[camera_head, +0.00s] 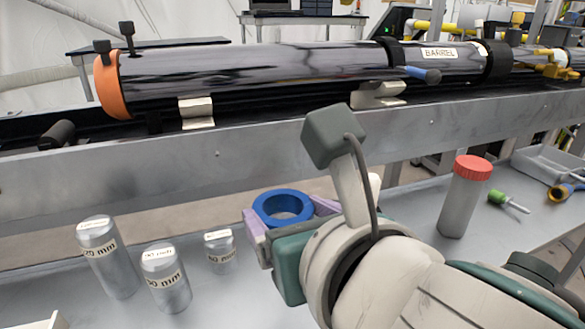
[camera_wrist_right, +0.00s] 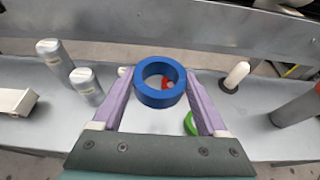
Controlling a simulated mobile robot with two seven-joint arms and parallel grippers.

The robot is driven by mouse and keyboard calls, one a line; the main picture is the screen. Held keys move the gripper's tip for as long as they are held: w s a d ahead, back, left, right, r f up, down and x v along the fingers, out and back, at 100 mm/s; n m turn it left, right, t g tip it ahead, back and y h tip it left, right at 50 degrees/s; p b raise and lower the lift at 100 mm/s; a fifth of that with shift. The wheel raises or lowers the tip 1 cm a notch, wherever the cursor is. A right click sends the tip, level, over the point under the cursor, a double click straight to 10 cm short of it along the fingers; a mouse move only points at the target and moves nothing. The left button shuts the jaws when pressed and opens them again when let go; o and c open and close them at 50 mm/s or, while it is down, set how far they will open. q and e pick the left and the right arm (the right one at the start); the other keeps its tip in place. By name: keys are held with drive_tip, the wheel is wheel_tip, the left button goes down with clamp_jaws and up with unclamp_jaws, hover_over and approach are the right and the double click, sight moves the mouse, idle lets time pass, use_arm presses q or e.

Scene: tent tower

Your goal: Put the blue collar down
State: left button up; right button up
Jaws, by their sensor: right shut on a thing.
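The blue collar (camera_head: 284,221) is a thick ring held level between the purple fingers of my right gripper (camera_head: 283,209). In the right wrist view the collar (camera_wrist_right: 158,101) sits between the fingertips of the right gripper (camera_wrist_right: 160,83), with its hole facing up. It appears raised above the grey bench; the exact gap beneath it cannot be told. A small red thing shows through its hole in the wrist view. My left gripper is not in view.
Metal cylinders labelled in mm (camera_head: 107,262) stand left of the collar. A red-capped grey cylinder (camera_head: 460,205) and a green screwdriver (camera_head: 500,198) are at right. A green ring (camera_wrist_right: 188,124) lies below the right finger. The long black barrel (camera_head: 250,72) lies behind a metal rail.

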wheel_tip(320, 180, down, 9)
drive_tip(key=b, duration=0.4)
drive_tip(key=shift+f, duration=0.15)
wheel_tip(320, 180, down, 4)
drive_tip(key=b, duration=0.3)
drive_tip(key=shift+f, duration=0.15)
drive_tip(key=o, duration=1.3)
drive_tip(key=shift+f, duration=0.1)
